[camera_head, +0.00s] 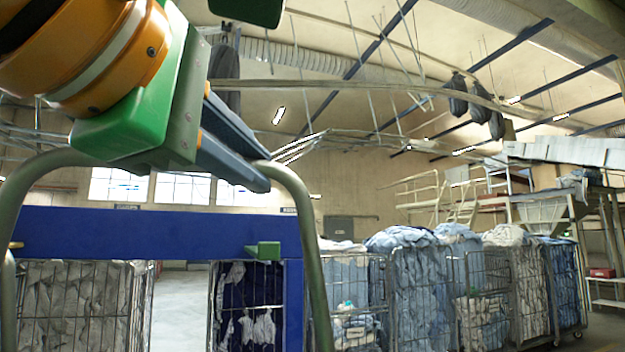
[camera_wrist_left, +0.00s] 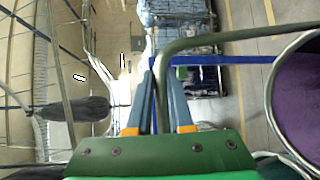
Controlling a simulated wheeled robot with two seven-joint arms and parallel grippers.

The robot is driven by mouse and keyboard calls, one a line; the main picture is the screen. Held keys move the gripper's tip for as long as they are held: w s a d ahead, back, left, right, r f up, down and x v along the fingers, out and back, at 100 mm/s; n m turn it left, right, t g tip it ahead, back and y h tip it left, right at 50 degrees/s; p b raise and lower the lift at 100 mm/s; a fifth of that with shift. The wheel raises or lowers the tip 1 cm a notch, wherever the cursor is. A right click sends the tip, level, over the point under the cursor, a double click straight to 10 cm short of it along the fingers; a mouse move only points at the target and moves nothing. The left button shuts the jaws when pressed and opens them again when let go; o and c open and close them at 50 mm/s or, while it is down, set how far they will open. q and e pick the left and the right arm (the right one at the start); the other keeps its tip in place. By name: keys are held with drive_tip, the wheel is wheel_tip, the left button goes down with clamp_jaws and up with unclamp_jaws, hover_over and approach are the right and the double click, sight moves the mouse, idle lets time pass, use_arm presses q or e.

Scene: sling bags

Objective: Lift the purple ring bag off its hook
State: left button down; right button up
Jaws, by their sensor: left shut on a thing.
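My left gripper (camera_head: 262,168) reaches in from the left, high in the head view. Its fingers are shut on a grey-green bent tube (camera_head: 307,215), which curves down on both sides of the gripper. In the left wrist view the gripper (camera_wrist_left: 156,70) points up the picture, and the tube (camera_wrist_left: 235,38) runs from the fingers and bends right. A purple surface (camera_wrist_left: 300,110) inside a grey round rim shows at the right edge there, apart from the fingers. How this purple part joins the tube is hidden. I see no hook clearly. My right gripper is not in view.
A blue beam (camera_head: 130,232) with a green block (camera_head: 264,251) crosses behind the tube. Wire cages (camera_head: 420,300) full of laundry stand on the floor. Dark bags (camera_head: 458,95) hang from an overhead rail (camera_head: 350,85), one of them close behind the gripper.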

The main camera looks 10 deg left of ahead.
use_arm(q)
drive_tip(key=s+d, duration=0.3)
drive_tip(key=s, duration=0.4)
drive_tip(key=shift+s+d, duration=0.25)
drive_tip(key=shift+d, duration=0.15)
drive_tip(key=shift+w, duration=0.1)
